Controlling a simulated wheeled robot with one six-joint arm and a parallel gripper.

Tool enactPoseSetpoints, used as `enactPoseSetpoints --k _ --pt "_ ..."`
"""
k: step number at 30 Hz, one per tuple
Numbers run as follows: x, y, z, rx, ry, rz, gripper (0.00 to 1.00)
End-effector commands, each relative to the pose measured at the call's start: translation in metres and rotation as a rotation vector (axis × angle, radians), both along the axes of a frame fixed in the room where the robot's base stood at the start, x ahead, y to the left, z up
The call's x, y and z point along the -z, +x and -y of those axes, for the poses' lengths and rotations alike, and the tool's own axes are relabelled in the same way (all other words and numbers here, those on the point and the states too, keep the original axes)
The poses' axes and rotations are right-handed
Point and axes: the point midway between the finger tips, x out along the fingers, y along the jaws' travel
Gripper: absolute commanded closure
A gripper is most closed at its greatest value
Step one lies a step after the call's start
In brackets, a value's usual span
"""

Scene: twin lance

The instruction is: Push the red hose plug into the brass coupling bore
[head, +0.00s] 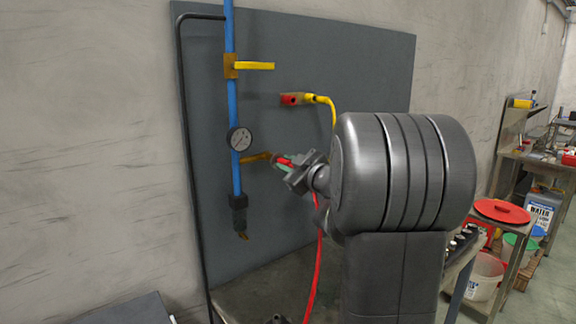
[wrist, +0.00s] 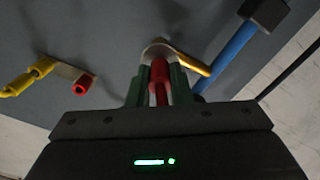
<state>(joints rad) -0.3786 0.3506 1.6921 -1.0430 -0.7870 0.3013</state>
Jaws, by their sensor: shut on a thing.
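My gripper (head: 292,168) is shut on the red hose plug, which shows between its two green fingers in the wrist view (wrist: 159,74). In the head view the red plug (head: 284,161) is small and partly covered by the fingers. The brass coupling (head: 257,157) sticks out to the right from the blue pipe, below the gauge. In the wrist view the coupling's brass arm (wrist: 192,62) curves to a pale rounded end just beyond the plug tip. The plug points towards that end; I cannot tell whether it is inside the bore.
A yellow hose (head: 322,100) with a red end hangs above my gripper in front of the grey panel (head: 385,70). The blue pipe (head: 236,178) carries a gauge (head: 239,139) and an upper yellow arm (head: 255,66). A red hose (head: 316,270) hangs below my gripper.

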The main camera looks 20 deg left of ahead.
Motion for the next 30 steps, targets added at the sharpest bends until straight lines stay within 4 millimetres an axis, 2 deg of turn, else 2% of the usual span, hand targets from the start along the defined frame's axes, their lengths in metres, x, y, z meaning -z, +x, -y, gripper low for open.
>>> enactPoseSetpoints --k 21,22,23,29,30 --pt "-0.0001 0.0013 -0.0021 0.0 0.0 0.0 1.0" --pt "-0.0001 0.0013 -0.0021 0.0 0.0 0.0 0.75" --pt "-0.0001 0.0013 -0.0021 0.0 0.0 0.0 0.72" --pt "-0.0001 0.0013 -0.0021 0.0 0.0 0.0 0.72" --pt "0.0 0.0013 -0.0021 0.0 0.0 0.0 0.64"
